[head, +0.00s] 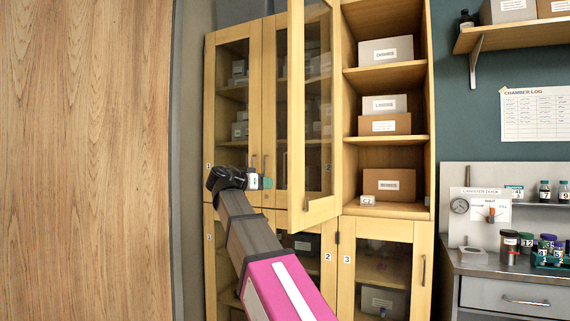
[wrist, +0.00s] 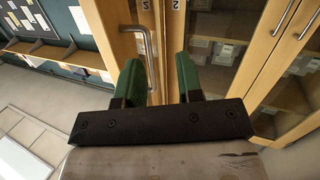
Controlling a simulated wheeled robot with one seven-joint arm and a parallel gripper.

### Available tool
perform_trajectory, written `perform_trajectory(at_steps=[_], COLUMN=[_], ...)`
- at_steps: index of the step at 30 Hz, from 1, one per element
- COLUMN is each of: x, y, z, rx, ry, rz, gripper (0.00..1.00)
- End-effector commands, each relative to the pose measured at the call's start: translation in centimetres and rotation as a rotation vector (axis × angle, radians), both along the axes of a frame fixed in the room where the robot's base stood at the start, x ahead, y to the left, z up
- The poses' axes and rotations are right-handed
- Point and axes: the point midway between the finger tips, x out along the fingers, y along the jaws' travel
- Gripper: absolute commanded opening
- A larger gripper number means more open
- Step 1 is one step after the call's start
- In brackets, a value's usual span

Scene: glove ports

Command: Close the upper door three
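Upper door three (head: 298,110) is a wood-framed glass door. It stands swung open toward me, hinged beside the middle of the cabinet. Its open compartment (head: 385,138) shows shelves with labelled boxes. My gripper (head: 264,182) is left of the door's free edge in the head view, near handle height. In the wrist view my green fingers (wrist: 160,82) are apart. A metal bar handle (wrist: 150,55) shows close to the left finger, its lower end by the gap. I cannot tell whether the fingers straddle or touch it.
Upper doors one (head: 232,100) and two (head: 270,100) are closed, with bar handles near their meeting edges. Lower door three (head: 375,232) is closed below. A wood wall panel (head: 85,160) stands at left, and a bench with bottles (head: 510,245) at right.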

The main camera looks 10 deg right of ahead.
Motion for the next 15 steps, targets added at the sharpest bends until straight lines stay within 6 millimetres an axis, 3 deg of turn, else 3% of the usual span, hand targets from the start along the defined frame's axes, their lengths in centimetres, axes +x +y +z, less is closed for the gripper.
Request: perform_trajectory(at_steps=[1, 3, 6, 15], x=[-0.4, -1.2, -2.0, -1.5], y=[0.4, 0.7, 0.9, -0.5], z=[2.2, 4.4, 6.5, 7.6], rx=[-0.005, -0.014, -0.020, -0.024], ry=[-0.044, -0.095, -0.145, -0.174], rz=[-0.010, -0.025, -0.040, -0.050], gripper=[0.34, 0.34, 0.34, 0.34])
